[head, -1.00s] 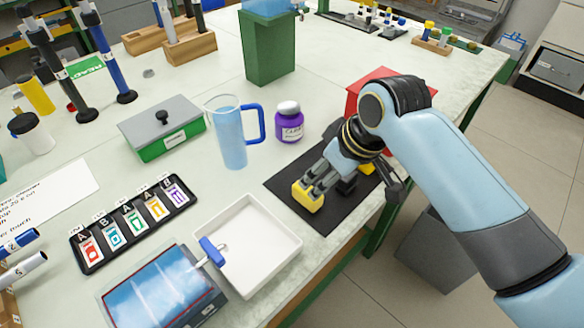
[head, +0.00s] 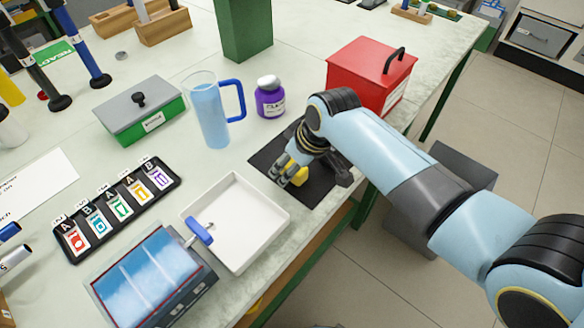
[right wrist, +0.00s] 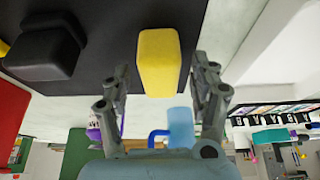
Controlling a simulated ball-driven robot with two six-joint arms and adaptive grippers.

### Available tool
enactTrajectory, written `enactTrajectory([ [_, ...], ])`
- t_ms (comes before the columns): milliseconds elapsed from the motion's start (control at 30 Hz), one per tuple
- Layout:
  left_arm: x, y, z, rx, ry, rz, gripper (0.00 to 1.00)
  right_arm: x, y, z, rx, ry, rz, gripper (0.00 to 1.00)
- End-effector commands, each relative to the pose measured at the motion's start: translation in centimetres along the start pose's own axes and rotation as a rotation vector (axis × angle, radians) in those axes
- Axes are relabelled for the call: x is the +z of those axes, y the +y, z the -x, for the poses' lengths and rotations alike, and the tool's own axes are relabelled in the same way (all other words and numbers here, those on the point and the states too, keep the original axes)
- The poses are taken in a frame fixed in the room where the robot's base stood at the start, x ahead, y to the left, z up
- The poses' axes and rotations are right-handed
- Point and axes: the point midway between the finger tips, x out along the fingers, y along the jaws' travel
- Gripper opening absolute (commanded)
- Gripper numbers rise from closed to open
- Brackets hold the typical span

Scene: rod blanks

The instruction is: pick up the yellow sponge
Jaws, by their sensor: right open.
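The yellow sponge (head: 301,176) lies on a black mat (head: 318,191) near the table's front edge, partly covered by my right gripper (head: 287,174) in the head view. My left gripper is not in view.
A black block (right wrist: 42,46) is beside the sponge on the mat. A white tray (head: 262,253) stands left of the mat, a purple jar (head: 270,101) and blue pitcher (head: 211,118) behind it. A red box (head: 368,78) stands behind my right arm.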

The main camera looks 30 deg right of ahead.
Motion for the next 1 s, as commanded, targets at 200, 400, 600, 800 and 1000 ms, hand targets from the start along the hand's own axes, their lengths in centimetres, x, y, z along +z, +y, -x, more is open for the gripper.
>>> enactTrajectory([
  [200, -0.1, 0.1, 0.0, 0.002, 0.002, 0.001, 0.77, 0.0, 0.0, 0.1, 0.000, 0.000, 0.000, 0.47],
  [400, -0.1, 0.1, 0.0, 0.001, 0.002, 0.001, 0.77, 0.0, 0.0, 0.1, 0.000, 0.000, 0.000, 0.21],
  [600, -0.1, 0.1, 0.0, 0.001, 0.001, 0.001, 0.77, 0.0, 0.0, 0.1, 0.000, 0.000, 0.000, 0.12],
  [800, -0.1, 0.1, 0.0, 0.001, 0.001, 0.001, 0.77, -0.2, 0.0, 0.5, 0.000, 0.001, 0.000, 0.12],
  [1000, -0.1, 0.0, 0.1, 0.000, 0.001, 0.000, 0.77, -1.2, 0.0, 2.8, 0.000, 0.003, 0.000, 0.12],
])
